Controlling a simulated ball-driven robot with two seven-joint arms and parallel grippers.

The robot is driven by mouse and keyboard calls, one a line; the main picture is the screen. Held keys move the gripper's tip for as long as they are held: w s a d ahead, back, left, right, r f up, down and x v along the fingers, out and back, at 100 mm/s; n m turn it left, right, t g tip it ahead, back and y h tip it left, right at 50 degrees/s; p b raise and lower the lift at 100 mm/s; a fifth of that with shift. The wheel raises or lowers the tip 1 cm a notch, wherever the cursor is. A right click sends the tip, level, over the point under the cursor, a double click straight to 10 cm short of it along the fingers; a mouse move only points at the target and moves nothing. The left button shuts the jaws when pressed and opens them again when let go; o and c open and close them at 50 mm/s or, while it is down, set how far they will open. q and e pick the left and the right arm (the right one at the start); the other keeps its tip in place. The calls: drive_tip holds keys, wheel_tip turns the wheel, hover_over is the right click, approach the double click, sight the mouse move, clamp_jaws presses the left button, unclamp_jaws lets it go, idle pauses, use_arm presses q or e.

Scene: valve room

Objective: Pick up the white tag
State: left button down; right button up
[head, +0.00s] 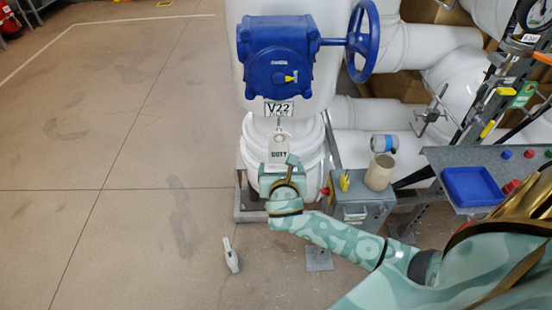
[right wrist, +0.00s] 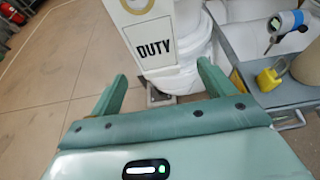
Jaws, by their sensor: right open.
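The white tag (head: 279,147) hangs upright on the front of the white valve column, just below the V22 plate. It reads DUTY and has a hole near its top. In the right wrist view the tag (right wrist: 150,42) is straight ahead, beyond the fingers. My right gripper (head: 281,161) is open, with its two fingers (right wrist: 162,73) spread on either side of the tag's lower part in the picture. Nothing is held between them. I cannot tell exactly how far the fingertips are from the tag. My left gripper is not in view.
A blue gearbox (head: 277,58) with a handwheel (head: 362,42) sits above the tag. A grey box (head: 361,214) with a yellow padlock (right wrist: 268,79) and a beige cup (head: 379,172) stands right. A blue tray (head: 472,187) is farther right. A white-and-green object (head: 230,256) lies on the open floor.

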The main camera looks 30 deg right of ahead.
sight(279, 161)
drive_tip(key=x, duration=0.3)
drive_tip(key=shift+d+f+b, duration=0.1)
drive_tip(key=shift+f+b, duration=0.05)
drive_tip(key=shift+b, duration=0.25)
drive_tip(key=b+x, duration=0.2)
drive_tip(key=x, duration=0.1)
drive_tip(key=b+x, duration=0.1)
drive_tip(key=shift+w+f, duration=0.35)
drive_tip(key=shift+w, duration=0.2)
drive_tip(key=shift+r, duration=0.2)
drive_tip(key=c, duration=1.1)
